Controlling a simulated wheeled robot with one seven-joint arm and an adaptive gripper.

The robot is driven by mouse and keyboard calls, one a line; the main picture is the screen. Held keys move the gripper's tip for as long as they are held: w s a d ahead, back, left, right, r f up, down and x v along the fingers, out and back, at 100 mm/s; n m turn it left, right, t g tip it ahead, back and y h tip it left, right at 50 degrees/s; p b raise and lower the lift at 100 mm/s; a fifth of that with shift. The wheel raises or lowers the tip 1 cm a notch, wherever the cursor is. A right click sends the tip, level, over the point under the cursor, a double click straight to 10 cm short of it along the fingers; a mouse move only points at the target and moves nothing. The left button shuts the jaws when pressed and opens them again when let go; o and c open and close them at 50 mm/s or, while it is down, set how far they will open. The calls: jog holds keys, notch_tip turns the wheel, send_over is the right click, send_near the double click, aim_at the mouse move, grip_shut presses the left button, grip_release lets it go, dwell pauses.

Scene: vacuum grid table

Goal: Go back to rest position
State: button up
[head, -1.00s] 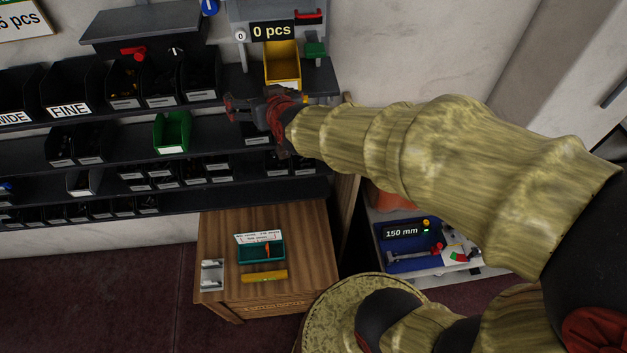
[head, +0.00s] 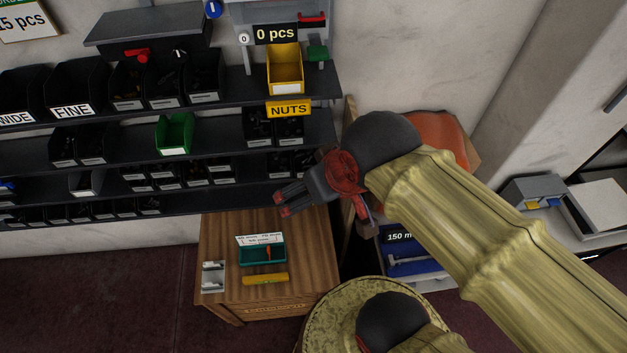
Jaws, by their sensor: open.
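My gripper (head: 283,202) is open and empty, its dark fingers with red tips pointing left. It is in the air in front of the lower shelves and above the back right of the wooden cabinet. My arm, in a yellowish sleeve, reaches in from the lower right. The yellow bin (head: 286,72) under the "0 pcs" display (head: 276,34) looks empty and stands apart from my gripper, above it. A yellow "NUTS" label (head: 289,109) shows below that bin.
Dark shelves (head: 210,117) hold several black bins and a green bin (head: 175,134). The wooden cabinet (head: 220,240) carries a teal tray (head: 246,257), a yellow level (head: 265,279) and a metal piece (head: 212,277). An orange chair (head: 438,131) and a blue tray (head: 412,262) are near my arm.

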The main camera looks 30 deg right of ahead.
jog(key=shift+f, duration=0.15)
notch_tip(320, 180, down, 20)
jog(key=b, duration=2)
jog(key=shift+f+b, duration=0.2)
jog(key=shift+b, duration=0.15)
